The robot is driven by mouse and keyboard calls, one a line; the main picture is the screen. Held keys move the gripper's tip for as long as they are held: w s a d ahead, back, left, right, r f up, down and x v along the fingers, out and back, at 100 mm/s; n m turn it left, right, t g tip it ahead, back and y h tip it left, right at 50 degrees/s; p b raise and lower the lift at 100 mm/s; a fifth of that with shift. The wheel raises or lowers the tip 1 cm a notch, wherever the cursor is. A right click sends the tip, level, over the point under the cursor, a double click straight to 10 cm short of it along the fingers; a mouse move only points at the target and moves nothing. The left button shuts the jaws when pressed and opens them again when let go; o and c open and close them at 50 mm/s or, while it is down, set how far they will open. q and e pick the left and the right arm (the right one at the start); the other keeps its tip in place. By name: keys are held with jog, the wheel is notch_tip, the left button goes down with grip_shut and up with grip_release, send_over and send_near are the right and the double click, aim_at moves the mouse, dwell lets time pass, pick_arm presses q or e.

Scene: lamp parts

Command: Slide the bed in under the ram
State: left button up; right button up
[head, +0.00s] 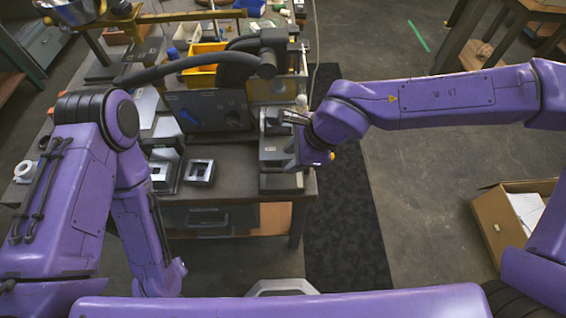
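A dark machine (208,112) with a black arm stands on the workbench in the head view. A stepped grey metal block (280,182), which looks like the bed, sits at its right, near the bench's front right corner. The ram cannot be picked out clearly. My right gripper (287,116) reaches in from the right at the upper part of the grey metalwork. Its fingers are small and partly lost against the grey, so I cannot tell whether they touch it or are open. My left forearm hangs down in front of the bench; its gripper does not show.
A square grey frame (199,172) lies on the bench front, with another grey part (163,168) beside it. A yellow bin (203,62) stands behind the machine. A cardboard box (512,222) is on the floor at right. The black mat (345,230) is clear.

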aim_at(275, 170)
jog(key=x, duration=0.7)
jog(key=shift+w+a+f, duration=0.25)
jog(key=shift+w+a, duration=0.05)
jog(key=shift+w, duration=0.1)
jog(key=shift+f, duration=0.3)
jog(key=shift+a, duration=0.1)
grip_shut()
